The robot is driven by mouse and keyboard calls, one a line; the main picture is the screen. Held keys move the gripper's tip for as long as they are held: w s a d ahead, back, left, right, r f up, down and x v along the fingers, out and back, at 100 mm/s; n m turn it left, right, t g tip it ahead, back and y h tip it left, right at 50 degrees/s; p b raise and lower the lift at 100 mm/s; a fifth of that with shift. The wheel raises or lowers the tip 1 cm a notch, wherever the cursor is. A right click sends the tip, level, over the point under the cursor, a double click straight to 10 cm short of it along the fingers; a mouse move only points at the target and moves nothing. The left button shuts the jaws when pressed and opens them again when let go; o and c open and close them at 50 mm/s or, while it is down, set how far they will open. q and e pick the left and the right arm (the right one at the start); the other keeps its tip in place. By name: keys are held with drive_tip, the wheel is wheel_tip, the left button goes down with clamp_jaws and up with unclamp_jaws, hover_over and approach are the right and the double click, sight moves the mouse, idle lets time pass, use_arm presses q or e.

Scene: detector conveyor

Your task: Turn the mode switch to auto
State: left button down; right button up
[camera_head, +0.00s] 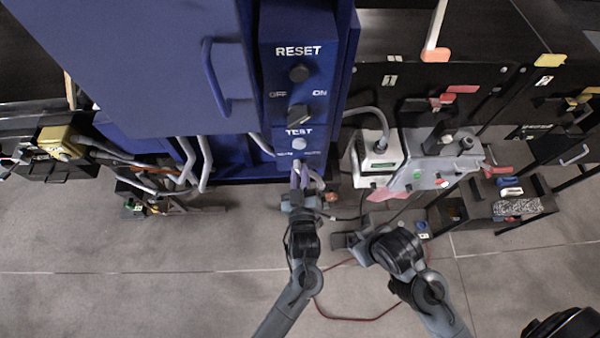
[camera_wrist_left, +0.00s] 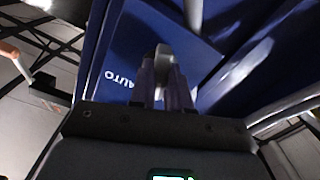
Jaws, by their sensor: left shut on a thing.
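The blue control panel (camera_head: 292,75) carries a dark RESET knob (camera_head: 299,73), an OFF/ON switch (camera_head: 300,114) and a pale TEST button (camera_head: 299,144). The mode switch is low on this panel, mostly hidden by my left gripper in the head view. In the left wrist view its grey knob (camera_wrist_left: 163,54) is between the fingers, with the AUTO label (camera_wrist_left: 120,78) to the left. My left gripper (camera_head: 301,174) is shut on the knob; its fingers also show in the left wrist view (camera_wrist_left: 166,82). My right gripper (camera_head: 342,240) is lower and right, away from the panel; its jaws are unclear.
A white box (camera_head: 377,160) and a grey device with buttons (camera_head: 437,165) stand right of the panel. Grey pipes (camera_head: 188,165) run at the left. A red cable (camera_head: 355,318) lies on the floor, which is mostly clear in front.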

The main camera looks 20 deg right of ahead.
use_arm(q)
drive_tip(key=m+p, duration=0.1)
drive_tip(key=m, duration=0.5)
drive_tip(key=shift+a+m+p, duration=0.1)
drive_tip(key=shift+m+p, duration=0.2)
drive_tip(key=shift+p, duration=0.1)
drive_tip(key=m+p, duration=0.1)
drive_tip(key=m, duration=0.3)
drive_tip(key=shift+f+m+p, duration=0.15)
drive_tip(key=shift+m+p, duration=0.25)
drive_tip(key=shift+m, duration=0.9)
drive_tip(key=c, duration=1.1)
unclamp_jaws()
drive_tip(key=shift+w, duration=0.1)
